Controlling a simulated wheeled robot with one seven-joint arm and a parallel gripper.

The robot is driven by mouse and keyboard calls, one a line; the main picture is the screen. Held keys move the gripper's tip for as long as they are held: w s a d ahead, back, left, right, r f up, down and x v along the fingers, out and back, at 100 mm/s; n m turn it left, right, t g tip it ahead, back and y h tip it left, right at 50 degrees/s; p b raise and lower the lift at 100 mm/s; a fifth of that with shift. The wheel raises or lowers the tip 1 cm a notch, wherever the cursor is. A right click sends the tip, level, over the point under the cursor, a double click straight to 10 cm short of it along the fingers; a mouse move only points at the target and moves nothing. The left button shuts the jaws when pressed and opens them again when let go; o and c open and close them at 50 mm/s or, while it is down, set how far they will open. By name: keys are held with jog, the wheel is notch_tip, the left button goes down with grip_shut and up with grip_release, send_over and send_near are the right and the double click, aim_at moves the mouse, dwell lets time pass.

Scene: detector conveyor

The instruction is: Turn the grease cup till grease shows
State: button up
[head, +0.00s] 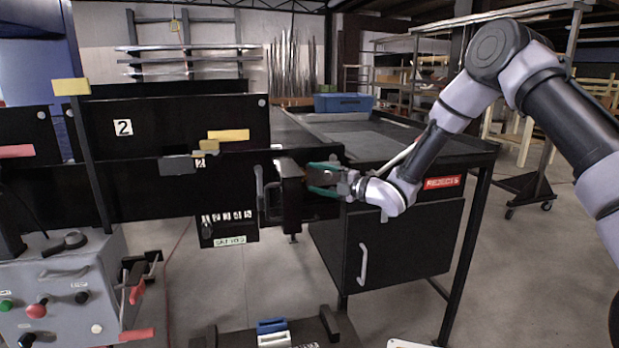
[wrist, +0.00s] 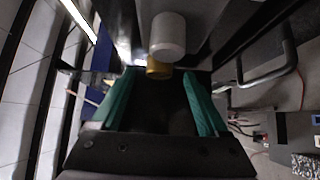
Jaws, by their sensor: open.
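In the wrist view a pale grey round cap (wrist: 167,36) stands out from dark metal, with a short brass-yellow piece (wrist: 159,70) just below it. They look like the grease cup, but I cannot tell which part is which. My gripper (wrist: 157,80) has two green fingers spread wide, one on each side of the brass piece. No finger visibly touches either part. In the head view my gripper (head: 312,178) reaches left to the dark end of the conveyor frame, and the cup cannot be made out there. No grease can be made out.
The black conveyor frame (head: 140,185) runs across the left. A grey control box (head: 65,290) stands at front left. A black rejects cabinet (head: 395,245) stands below my wrist, with a blue bin (head: 343,103) behind. A bent bar (wrist: 275,70) is right of my fingers.

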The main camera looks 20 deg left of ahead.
aim_at(307, 181)
jog(key=shift+x, duration=1.55)
grip_shut()
jog(key=m+y, duration=0.1)
jog(key=f+m+t+y, duration=0.1)
jog(key=m, duration=0.1)
jog(key=m+t+y, duration=0.1)
jog(key=m+t, duration=0.1)
jog(key=m+t+y, duration=0.1)
jog(key=m+t, duration=0.1)
jog(key=m, duration=0.1)
jog(key=shift+s+a+f+m, duration=0.15)
jog(key=shift+a+f+m, duration=0.05)
jog(key=shift+f+m, duration=0.1)
jog(key=shift+m+t, duration=0.3)
jog(key=shift+t, duration=0.1)
